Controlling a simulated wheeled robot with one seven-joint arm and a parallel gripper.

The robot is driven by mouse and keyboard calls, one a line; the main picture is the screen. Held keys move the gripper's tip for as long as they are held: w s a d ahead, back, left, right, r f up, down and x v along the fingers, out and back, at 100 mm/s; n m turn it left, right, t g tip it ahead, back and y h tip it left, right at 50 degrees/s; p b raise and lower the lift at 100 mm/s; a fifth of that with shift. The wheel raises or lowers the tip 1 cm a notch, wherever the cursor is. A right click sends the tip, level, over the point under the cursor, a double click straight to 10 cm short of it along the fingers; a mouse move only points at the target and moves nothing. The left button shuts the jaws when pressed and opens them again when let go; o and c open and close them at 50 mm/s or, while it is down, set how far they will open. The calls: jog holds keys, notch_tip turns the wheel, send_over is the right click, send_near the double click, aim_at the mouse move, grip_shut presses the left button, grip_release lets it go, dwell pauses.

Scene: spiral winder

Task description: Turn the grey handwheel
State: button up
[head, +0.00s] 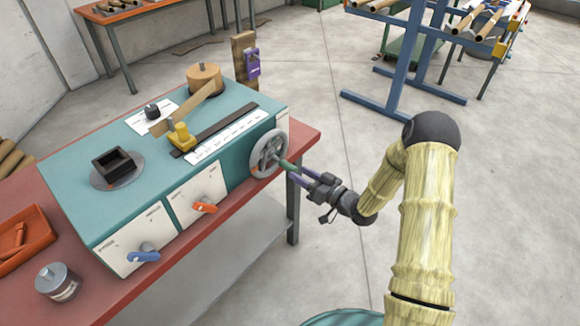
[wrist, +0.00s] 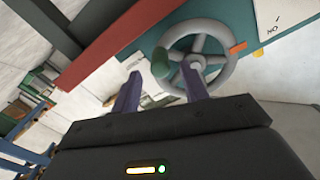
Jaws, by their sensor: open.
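The grey handwheel (head: 269,153) is on the right end of the teal winder's front face. It is a spoked ring with a green handle (head: 288,164) sticking out towards my gripper. My gripper (head: 299,174) is in front of the wheel, its two purple fingers pointing at it. In the wrist view the wheel (wrist: 232,66) is upper right and the green handle (wrist: 160,64) shows beyond the gap between the open fingers (wrist: 160,85). The fingers are apart with nothing clearly held. Whether a finger touches the handle or wheel, I cannot tell.
The teal winder (head: 225,120) stands on a red-topped bench (head: 308,135). An orange lever (head: 205,208) and a blue lever (head: 145,256) stick out of its front, left of the wheel. A blue rack (head: 405,60) stands behind. The floor at right is open.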

aim_at(296, 172)
jog(key=x, duration=0.5)
jog(key=shift+c, duration=0.2)
grip_shut()
